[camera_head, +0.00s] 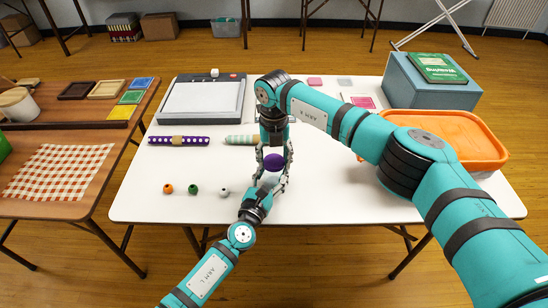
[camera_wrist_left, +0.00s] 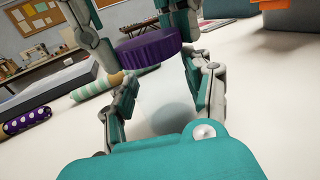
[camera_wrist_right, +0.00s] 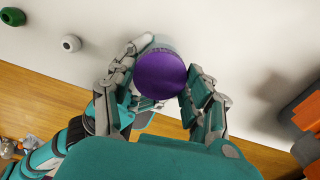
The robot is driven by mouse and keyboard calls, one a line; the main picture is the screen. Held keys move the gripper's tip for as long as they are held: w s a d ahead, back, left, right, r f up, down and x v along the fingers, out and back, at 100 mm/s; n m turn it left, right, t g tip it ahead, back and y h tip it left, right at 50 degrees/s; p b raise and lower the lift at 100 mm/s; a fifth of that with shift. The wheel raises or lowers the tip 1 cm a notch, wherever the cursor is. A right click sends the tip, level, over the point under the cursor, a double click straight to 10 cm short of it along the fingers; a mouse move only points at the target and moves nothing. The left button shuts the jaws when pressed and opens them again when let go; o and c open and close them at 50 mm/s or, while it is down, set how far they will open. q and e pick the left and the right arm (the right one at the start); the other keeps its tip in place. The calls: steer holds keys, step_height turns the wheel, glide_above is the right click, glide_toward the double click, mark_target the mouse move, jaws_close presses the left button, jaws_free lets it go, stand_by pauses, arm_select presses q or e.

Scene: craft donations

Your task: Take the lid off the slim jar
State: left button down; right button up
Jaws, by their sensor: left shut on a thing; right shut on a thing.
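The slim jar (camera_head: 269,180) has a pale, see-through body and stands near the front of the white table. My left gripper (camera_head: 267,184) is shut around the body from the front, and the left wrist view shows the jar (camera_wrist_left: 160,105) between its fingers. The purple ribbed lid (camera_head: 273,162) is at the top of the jar. My right gripper (camera_head: 274,153) reaches down from above and is shut on the lid, which also shows in the right wrist view (camera_wrist_right: 160,74). I cannot tell whether lid and jar still touch.
Orange (camera_head: 167,188), green (camera_head: 193,190) and white (camera_head: 224,192) small round pieces lie left of the jar. A purple dotted roll (camera_head: 178,140), a striped roll (camera_head: 240,140) and a grey device (camera_head: 203,99) lie behind. An orange-lidded bin (camera_head: 450,130) stands right.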

steer(key=n, duration=0.7)
steer(key=shift+w+r+n, duration=0.1)
steer(key=shift+n, duration=0.3)
steer(key=n, duration=1.4)
steer(key=shift+n, duration=0.3)
steer(key=n, duration=0.7)
steer(key=shift+n, duration=0.3)
steer(key=shift+r, duration=0.25)
steer(key=shift+r, duration=0.9)
